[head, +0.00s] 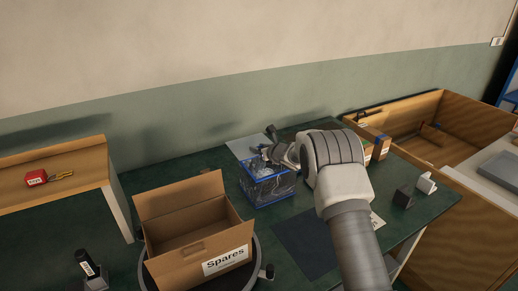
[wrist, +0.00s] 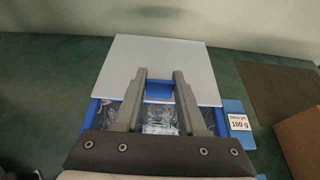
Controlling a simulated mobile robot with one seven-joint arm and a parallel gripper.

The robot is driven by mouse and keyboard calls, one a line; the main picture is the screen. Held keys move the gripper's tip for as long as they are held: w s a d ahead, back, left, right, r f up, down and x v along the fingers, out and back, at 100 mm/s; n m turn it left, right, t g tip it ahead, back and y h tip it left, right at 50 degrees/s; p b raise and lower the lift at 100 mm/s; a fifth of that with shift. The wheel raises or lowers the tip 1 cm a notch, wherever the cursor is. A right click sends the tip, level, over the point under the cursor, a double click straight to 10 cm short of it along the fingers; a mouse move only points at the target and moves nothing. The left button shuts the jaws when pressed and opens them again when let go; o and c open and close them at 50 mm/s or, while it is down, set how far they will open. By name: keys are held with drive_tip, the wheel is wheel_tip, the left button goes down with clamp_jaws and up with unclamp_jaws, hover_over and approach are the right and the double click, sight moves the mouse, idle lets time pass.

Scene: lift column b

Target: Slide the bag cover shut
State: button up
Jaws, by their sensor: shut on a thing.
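A blue-framed box (head: 268,187) with clear sides stands on the dark green bench. Its flat pale grey cover (wrist: 155,55) lies over the far part of the box and reaches past its back; it also shows in the head view (head: 243,147). The near part of the box is uncovered, and clear plastic bags (wrist: 160,122) show inside. My gripper (wrist: 159,74) comes from the near side, its two fingers apart at the cover's near edge. It is shut on the cover; the exact contact is hard to see.
A blue block labelled 100 g (wrist: 238,122) sits at the box's right. An open cardboard box marked Spares (head: 225,262) stands front left. A dark mat (head: 308,240) lies to the right. Small cartons (head: 380,148) stand behind my arm.

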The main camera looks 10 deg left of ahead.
clamp_jaws()
idle(0.8)
